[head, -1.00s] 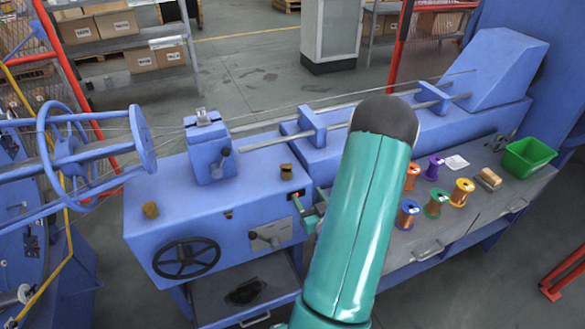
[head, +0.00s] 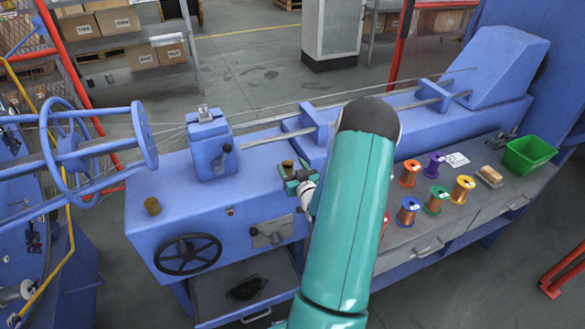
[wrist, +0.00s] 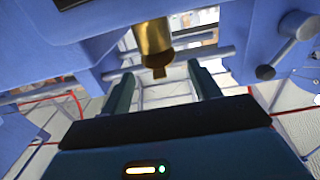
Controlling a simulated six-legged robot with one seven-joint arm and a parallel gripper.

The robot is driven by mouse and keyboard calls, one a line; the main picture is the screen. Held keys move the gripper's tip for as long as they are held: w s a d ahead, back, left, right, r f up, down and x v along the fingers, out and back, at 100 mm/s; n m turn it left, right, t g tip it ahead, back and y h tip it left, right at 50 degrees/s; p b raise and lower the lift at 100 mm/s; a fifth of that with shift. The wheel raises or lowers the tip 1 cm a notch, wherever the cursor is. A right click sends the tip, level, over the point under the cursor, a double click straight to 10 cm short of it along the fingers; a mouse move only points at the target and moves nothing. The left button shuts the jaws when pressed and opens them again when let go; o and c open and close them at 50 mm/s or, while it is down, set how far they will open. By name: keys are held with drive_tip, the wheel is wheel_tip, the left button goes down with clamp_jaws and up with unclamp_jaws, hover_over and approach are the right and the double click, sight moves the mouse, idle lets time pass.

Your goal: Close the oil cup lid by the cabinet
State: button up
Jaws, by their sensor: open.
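A brass oil cup (head: 288,166) stands on the top of the blue machine cabinet, left of my arm. My open, empty gripper (wrist: 161,88) has one finger on each side of the cup's line. I cannot tell whether it touches the cup or how the lid stands.
A blue clamp block (head: 210,145) with a small lever stands left of the cup. A steel rod (head: 277,136) runs behind it. A black handwheel (head: 187,255) is on the cabinet front. Several wire spools (head: 437,200) and a green bin (head: 528,155) stand on the right bench.

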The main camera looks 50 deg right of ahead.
drive_tip(key=shift+c, duration=0.2)
drive_tip(key=c, duration=0.9)
drive_tip(key=shift+s+f+t+h, duration=0.1)
drive_tip(key=shift+f+t+h, duration=0.6)
drive_tip(key=shift+t, duration=0.35)
drive_tip(key=shift+f+t+h, duration=0.6)
drive_tip(key=shift+f+t, duration=0.1)
drive_tip(key=shift+t, duration=0.35)
drive_tip(key=shift+c, duration=0.2)
drive_tip(key=o, duration=1)
drive_tip(key=shift+a, duration=0.1)
drive_tip(key=shift+s, duration=0.1)
drive_tip(key=v, duration=1.3)
drive_tip(key=shift+s+a, duration=0.15)
drive_tip(key=shift+s, duration=0.15)
drive_tip(key=shift+s, duration=0.15)
